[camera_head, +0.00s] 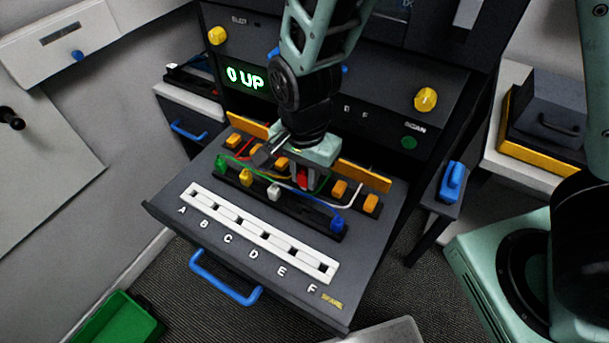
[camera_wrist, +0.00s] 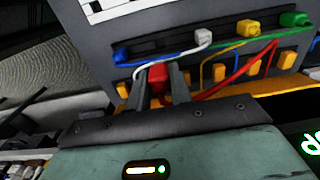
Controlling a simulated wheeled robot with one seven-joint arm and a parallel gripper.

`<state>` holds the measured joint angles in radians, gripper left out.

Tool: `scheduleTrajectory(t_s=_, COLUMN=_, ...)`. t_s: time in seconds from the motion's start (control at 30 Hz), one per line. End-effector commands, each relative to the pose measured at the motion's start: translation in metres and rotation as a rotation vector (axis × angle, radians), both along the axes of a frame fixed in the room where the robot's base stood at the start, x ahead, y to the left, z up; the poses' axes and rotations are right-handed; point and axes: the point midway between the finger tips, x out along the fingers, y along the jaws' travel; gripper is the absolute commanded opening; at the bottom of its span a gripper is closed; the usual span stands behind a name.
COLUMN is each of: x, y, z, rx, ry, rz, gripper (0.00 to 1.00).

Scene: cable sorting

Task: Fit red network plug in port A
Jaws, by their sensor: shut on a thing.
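The red network plug (camera_head: 303,180) is between the fingers of my gripper (camera_head: 306,184), which is shut on it. In the wrist view the red plug (camera_wrist: 156,74) sits between both fingers (camera_wrist: 158,84). It appears to be above the dark plug rack (camera_head: 312,224), near the gap between the white and blue plugs; its lower end is hard to see. The white port strip (camera_head: 247,228) lies in front, lettered A to F. Port A (camera_head: 193,192) is at its left end and looks empty. The red cable (camera_wrist: 237,70) runs towards an orange clip.
Green (camera_head: 221,165), yellow (camera_head: 246,177), white (camera_head: 274,192) and blue (camera_head: 337,223) plugs stand in the rack, with cables looping close to my gripper. Orange clips (camera_head: 340,190) line the back. The display (camera_head: 246,78) reads "0 UP". A blue handle (camera_head: 222,280) fronts the drawer.

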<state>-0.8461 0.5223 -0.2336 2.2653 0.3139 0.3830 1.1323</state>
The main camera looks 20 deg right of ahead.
Motion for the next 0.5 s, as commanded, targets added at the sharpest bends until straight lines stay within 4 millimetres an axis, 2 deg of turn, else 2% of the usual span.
scheduleTrajectory(t_s=0.5, x=0.0, y=0.0, z=0.024, rx=0.0, ry=0.0, rz=0.0, gripper=0.0)
